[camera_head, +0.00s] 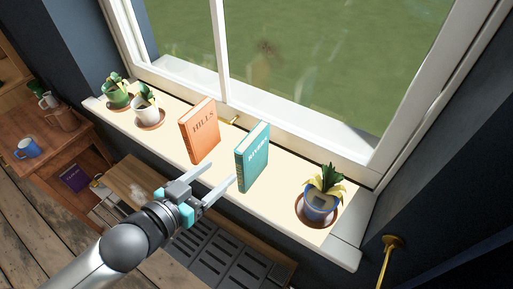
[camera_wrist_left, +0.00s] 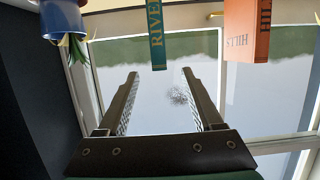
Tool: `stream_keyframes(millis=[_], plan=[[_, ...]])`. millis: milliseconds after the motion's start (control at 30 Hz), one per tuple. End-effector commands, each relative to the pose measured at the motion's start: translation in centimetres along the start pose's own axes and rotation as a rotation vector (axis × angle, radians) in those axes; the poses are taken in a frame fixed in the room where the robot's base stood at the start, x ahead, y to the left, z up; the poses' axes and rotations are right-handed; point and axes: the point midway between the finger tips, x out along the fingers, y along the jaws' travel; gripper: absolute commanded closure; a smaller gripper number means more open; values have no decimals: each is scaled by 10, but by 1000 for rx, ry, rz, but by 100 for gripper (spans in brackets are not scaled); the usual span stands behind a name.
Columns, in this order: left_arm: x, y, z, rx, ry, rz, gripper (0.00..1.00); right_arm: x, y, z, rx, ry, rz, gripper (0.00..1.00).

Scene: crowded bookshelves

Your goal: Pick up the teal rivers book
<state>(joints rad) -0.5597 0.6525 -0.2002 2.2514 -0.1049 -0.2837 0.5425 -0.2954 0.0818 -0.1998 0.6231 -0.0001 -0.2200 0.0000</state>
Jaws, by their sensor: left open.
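The teal rivers book (camera_head: 252,158) stands upright on the windowsill, with "RIVERS" on its face toward me. In the left wrist view the teal book (camera_wrist_left: 156,35) shows upside down at the top, beyond the fingertips and roughly between their lines. My left gripper (camera_head: 222,173) is open and empty, in front of the sill. One fingertip is near the teal book's lower left side and the other points toward the orange book. My right gripper is not in view.
An orange hills book (camera_head: 199,131) stands left of the teal book with a gap between. A blue potted plant (camera_head: 320,198) is to the right; two potted plants (camera_head: 148,108) are at the left. The window (camera_head: 290,60) is behind the sill (camera_head: 283,191).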

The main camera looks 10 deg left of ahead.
Motion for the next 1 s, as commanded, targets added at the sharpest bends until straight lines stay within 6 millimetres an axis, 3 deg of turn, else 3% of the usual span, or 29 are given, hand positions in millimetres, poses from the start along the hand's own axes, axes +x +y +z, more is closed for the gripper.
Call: stream_keyframes(millis=[167, 700, 1000], plan=[[13, 2, -4, 0, 9, 4, 32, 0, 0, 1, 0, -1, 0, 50], [82, 2, -4, 1, 8, 3, 32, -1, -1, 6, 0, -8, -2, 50], [100, 2, -2, 1, 6, 4, 32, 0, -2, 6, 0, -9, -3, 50]])
